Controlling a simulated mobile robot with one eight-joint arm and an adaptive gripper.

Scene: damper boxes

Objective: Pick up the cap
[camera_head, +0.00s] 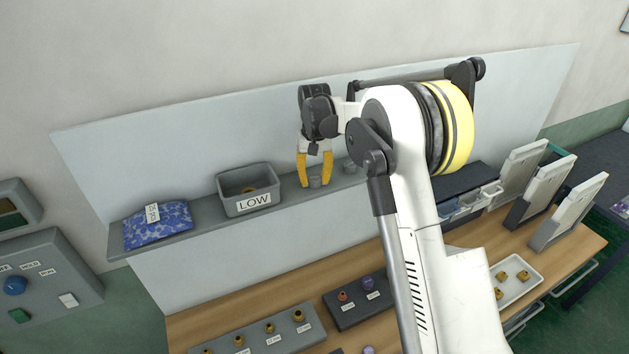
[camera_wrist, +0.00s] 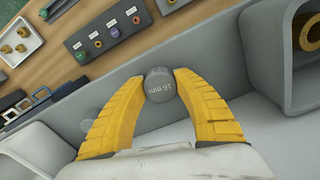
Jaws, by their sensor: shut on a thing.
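The cap is a small grey cylinder (camera_wrist: 159,86) marked "16 mm" on its top. In the wrist view it sits between the two yellow fingertips of my gripper (camera_wrist: 158,80), which is shut on it. In the head view my gripper (camera_head: 315,182) points down at the grey wall shelf, with the grey cap (camera_head: 315,182) between its fingers. I cannot tell whether the cap touches the shelf or is lifted slightly.
A grey bin labelled LOW (camera_head: 248,190) stands on the shelf (camera_head: 200,224) left of my gripper. A blue patterned bag (camera_head: 158,226) lies at the shelf's left end. Below, the wooden table holds fitting racks (camera_head: 260,335).

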